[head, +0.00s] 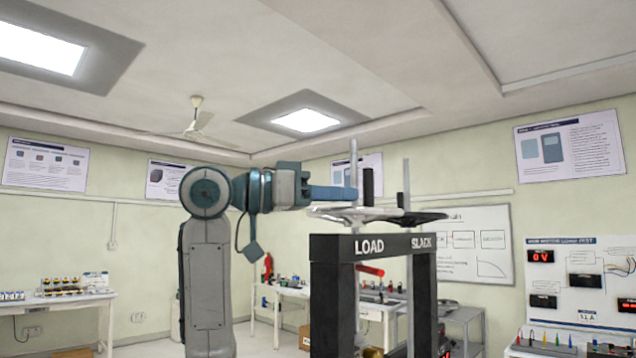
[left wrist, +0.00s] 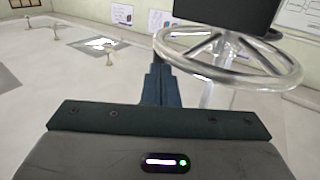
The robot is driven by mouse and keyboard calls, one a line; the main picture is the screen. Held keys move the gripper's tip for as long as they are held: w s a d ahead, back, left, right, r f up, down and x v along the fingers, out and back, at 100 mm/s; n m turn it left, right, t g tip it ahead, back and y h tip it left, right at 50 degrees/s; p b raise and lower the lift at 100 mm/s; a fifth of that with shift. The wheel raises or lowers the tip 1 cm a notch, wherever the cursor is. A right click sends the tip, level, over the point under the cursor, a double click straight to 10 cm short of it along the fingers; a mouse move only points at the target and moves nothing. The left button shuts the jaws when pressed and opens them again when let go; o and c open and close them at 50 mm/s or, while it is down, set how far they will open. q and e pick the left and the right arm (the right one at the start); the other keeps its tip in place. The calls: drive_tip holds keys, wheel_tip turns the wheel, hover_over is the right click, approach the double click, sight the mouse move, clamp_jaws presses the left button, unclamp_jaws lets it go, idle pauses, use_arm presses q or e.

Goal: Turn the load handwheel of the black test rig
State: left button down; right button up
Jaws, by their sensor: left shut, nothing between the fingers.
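The black test rig (head: 362,246) stands right of centre in the head view, with LOAD and SLACK lettered on its top beam. The silver load handwheel (head: 342,213) lies flat above the LOAD side, around an upright metal post (head: 353,160). It also shows as a spoked ring in the left wrist view (left wrist: 286,80), which looks upside down. My left gripper (head: 347,193) reaches in from the left, its fingers shut and empty just above the wheel, close to the post. The fingers also show in the left wrist view (left wrist: 158,82), close to the rim; I cannot tell whether they touch it.
A black handwheel (head: 425,217) sits beside the load wheel on the SLACK side. An upright black handle (head: 368,184) stands near the post. Workbenches (head: 62,300) line the walls. A panel with red displays (head: 580,280) is at right. Open space lies above the rig.

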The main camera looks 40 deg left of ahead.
use_arm(q)
drive_tip(key=shift+p+x, duration=0.35)
drive_tip(key=shift+x, duration=0.5)
drive_tip(key=shift+w+d, duration=0.1)
drive_tip(key=shift+d, duration=0.05)
drive_tip(key=shift+f, duration=0.1)
